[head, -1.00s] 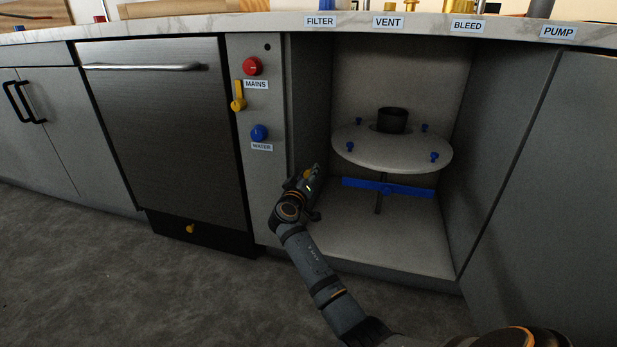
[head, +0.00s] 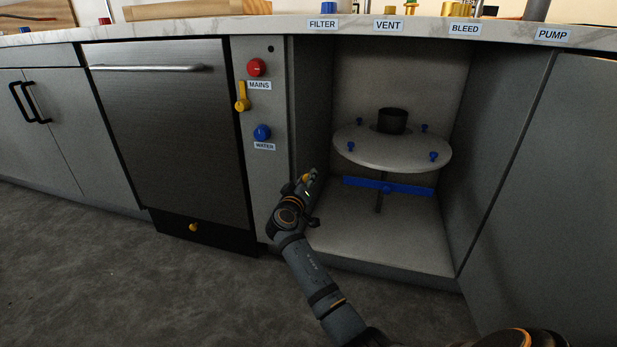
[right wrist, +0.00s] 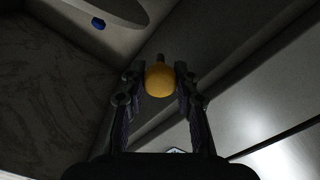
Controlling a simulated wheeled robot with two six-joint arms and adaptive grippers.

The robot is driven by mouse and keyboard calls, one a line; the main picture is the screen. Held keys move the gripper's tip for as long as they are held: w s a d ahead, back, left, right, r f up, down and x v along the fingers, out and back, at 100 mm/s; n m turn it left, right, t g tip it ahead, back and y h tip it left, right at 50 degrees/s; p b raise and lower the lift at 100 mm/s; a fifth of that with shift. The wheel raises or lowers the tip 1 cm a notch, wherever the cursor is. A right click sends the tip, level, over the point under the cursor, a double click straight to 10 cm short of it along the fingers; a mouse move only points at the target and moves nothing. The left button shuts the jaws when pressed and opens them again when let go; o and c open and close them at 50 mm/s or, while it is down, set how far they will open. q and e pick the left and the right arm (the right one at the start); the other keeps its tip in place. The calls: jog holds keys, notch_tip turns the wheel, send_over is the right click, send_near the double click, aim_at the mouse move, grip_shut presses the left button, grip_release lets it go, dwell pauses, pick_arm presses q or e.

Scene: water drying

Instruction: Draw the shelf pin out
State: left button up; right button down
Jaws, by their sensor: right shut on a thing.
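The shelf pin shows as a round yellow-orange knob (right wrist: 159,80) between my fingers in the right wrist view, with a short dark stem beyond it. In the head view a bit of the yellow knob (head: 306,178) shows at my fingertips. My right gripper (head: 310,181) is shut on this knob, at the left side of the open cabinet bay. I cannot tell whether the stem is still in the wall. The round grey shelf (head: 390,152) with blue knobs and a dark cup stands in the bay, apart from my gripper. My left gripper is not in view.
A blue bar (head: 400,187) crosses the post under the round shelf. Left of the bay, a panel carries a red knob (head: 256,67), a yellow lever (head: 242,98) and a blue knob (head: 262,132). The bay floor (head: 385,235) is clear.

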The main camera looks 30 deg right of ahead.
jog(key=c, duration=1.3)
grip_release()
jog(key=shift+o, duration=0.2)
jog(key=v, duration=0.7)
jog(key=shift+s+a, duration=0.15)
jog(key=shift+a, duration=0.05)
